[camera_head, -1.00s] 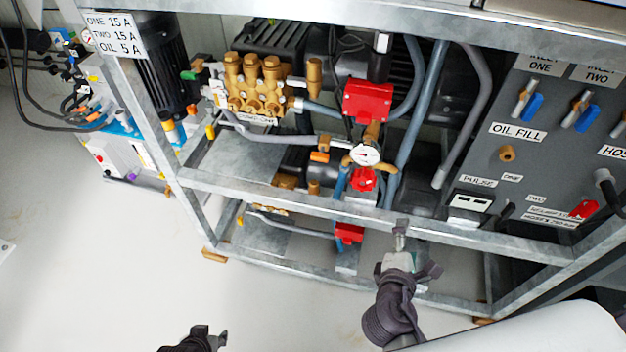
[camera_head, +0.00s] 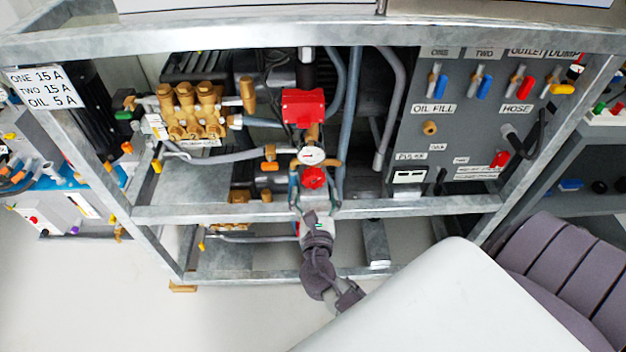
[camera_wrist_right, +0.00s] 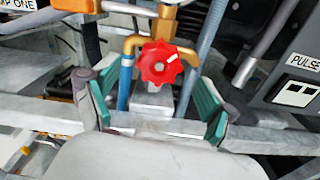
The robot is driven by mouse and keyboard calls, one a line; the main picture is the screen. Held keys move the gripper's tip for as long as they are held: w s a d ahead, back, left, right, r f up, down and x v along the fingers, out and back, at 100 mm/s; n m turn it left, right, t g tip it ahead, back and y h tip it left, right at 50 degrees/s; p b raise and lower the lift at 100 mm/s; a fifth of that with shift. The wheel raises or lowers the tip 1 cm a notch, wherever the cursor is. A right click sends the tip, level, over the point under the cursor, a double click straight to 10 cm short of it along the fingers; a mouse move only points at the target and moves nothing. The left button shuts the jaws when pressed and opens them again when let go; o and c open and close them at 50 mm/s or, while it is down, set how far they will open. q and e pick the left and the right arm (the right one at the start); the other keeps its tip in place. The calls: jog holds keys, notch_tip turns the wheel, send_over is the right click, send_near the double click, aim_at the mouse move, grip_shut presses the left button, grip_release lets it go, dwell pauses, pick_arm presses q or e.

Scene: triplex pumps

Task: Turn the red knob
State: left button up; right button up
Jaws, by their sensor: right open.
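The red knob (camera_head: 313,178) is a small scalloped wheel below a round white gauge (camera_head: 312,155) in the pump frame. In the right wrist view the knob (camera_wrist_right: 161,64) shows in the upper middle, with a white mark on its face. My right gripper (camera_head: 315,205) is just below the knob in the head view. In the right wrist view its two green-padded fingers (camera_wrist_right: 156,100) are spread wide, on either side of and below the knob. Nothing is between them in grasp, and I cannot tell any contact. My left gripper is out of view.
A grey metal frame bar (camera_head: 400,206) runs across below the knob. A red box (camera_head: 303,106) sits above the gauge. Brass pump parts (camera_head: 190,112) are at left, and a grey panel (camera_head: 460,130) with levers is at right. Pipes and hoses surround the knob.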

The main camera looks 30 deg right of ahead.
aim_at(314, 182)
jog(key=shift+x, duration=2.2)
jog(key=shift+c, duration=0.2)
jog(key=c, duration=1.1)
